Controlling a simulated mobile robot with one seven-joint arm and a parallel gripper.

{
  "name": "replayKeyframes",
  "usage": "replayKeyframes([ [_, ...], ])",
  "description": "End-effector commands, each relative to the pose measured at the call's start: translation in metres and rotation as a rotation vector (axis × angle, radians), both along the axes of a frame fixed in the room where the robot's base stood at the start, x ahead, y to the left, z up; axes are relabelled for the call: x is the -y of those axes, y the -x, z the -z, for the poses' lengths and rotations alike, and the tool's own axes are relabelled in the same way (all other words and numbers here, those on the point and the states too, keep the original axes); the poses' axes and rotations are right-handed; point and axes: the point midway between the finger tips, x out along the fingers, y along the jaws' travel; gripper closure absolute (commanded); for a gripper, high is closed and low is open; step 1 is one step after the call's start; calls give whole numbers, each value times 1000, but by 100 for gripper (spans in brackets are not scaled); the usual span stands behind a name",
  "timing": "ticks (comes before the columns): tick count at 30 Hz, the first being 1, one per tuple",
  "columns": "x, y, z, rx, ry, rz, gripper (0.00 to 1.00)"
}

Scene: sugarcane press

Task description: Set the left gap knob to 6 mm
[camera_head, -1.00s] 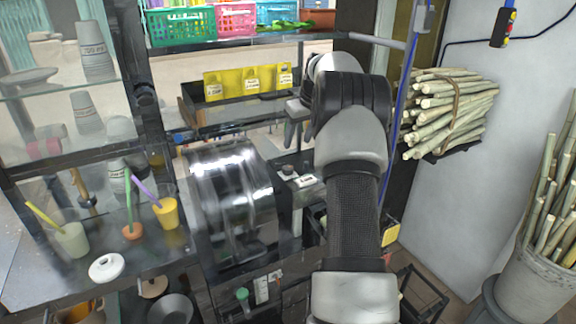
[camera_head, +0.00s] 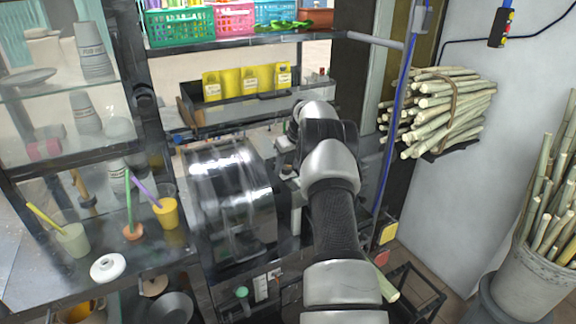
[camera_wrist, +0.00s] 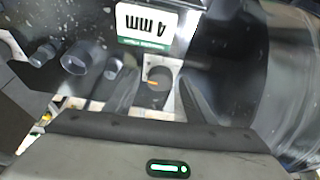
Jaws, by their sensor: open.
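In the wrist view a dark round knob (camera_wrist: 158,76) with an orange mark sits on a pale plate. A white and green label reading "4 mm" (camera_wrist: 147,22), upside down in the picture, is beside it. The open fingers of my gripper (camera_wrist: 161,98) show as dark shapes on either side of the knob. I cannot tell whether they touch it, or whether this is the left knob. In the head view my gripper is largely hidden by my wrist, beside the shiny metal drum cover (camera_head: 230,195) of the press.
Several dark cylindrical parts (camera_wrist: 75,60) stand left of the knob in the wrist view. A shelf tray with yellow cards (camera_head: 250,82) is behind my arm. Cups (camera_head: 165,212) stand on the left counter.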

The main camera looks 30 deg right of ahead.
Motion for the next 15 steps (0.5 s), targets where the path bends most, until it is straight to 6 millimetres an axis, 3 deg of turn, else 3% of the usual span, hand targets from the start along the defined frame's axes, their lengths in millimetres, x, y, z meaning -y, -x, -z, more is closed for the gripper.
replayKeyframes([
  [4, 0, 0, 0, 0, 0, 0, 54],
  [11, 0, 0, 0, 0, 0, 0, 91],
  [15, 0, 0, 0, -1, -1, 4, 91],
])
